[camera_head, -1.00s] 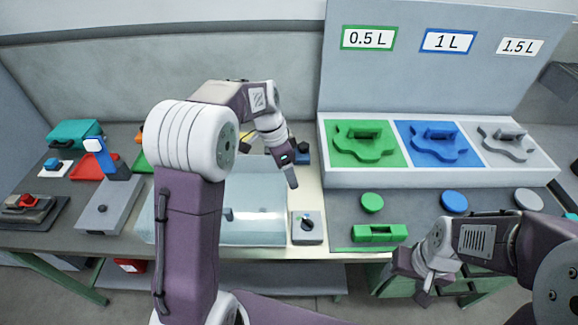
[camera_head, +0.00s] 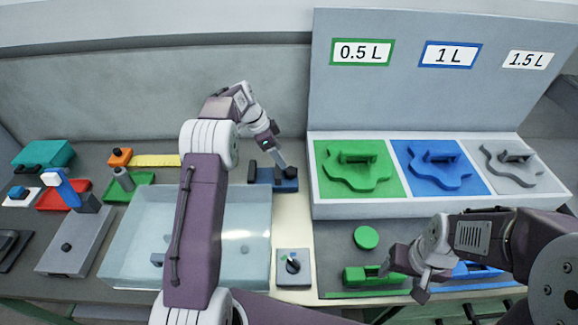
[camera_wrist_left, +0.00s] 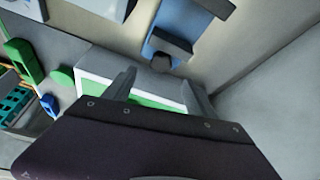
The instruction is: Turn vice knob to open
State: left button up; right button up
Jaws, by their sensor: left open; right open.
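A small blue vice-like fixture (camera_head: 288,185) with dark blocks stands on the pale strip behind the clear tank in the head view. It also shows at the top of the left wrist view (camera_wrist_left: 190,28), with a dark bar and a small dark knob-like end (camera_wrist_left: 164,62). My left gripper (camera_head: 280,160) is just above and beside this fixture, pointing down, and partly hides it. In the left wrist view its two fingers (camera_wrist_left: 158,88) are apart with nothing between them; contact with the knob cannot be told. My right gripper (camera_head: 404,275) is open over the front right bench.
A clear tank (camera_head: 125,235) fills the left centre. A grey box with a black dial (camera_head: 293,282) stands right of it. Green (camera_head: 330,185), blue (camera_head: 412,185) and grey (camera_head: 492,175) moulds lie in a white tray. A yellow ruler (camera_head: 155,160) lies behind.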

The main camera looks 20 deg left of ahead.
aim_at(290, 170)
pick_arm(q)
jog(key=p+x, duration=0.1)
jog(key=x, duration=0.8)
jog(key=shift+f+p, duration=0.1)
jog(key=shift+p, duration=0.2)
jog(key=shift+w+f, duration=0.1)
jog(key=shift+w, duration=0.05)
jog(key=c, duration=1.4)
jog(key=shift+f, duration=0.1)
jog(key=shift+n+b, duration=0.6)
jog(key=o, duration=1.4)
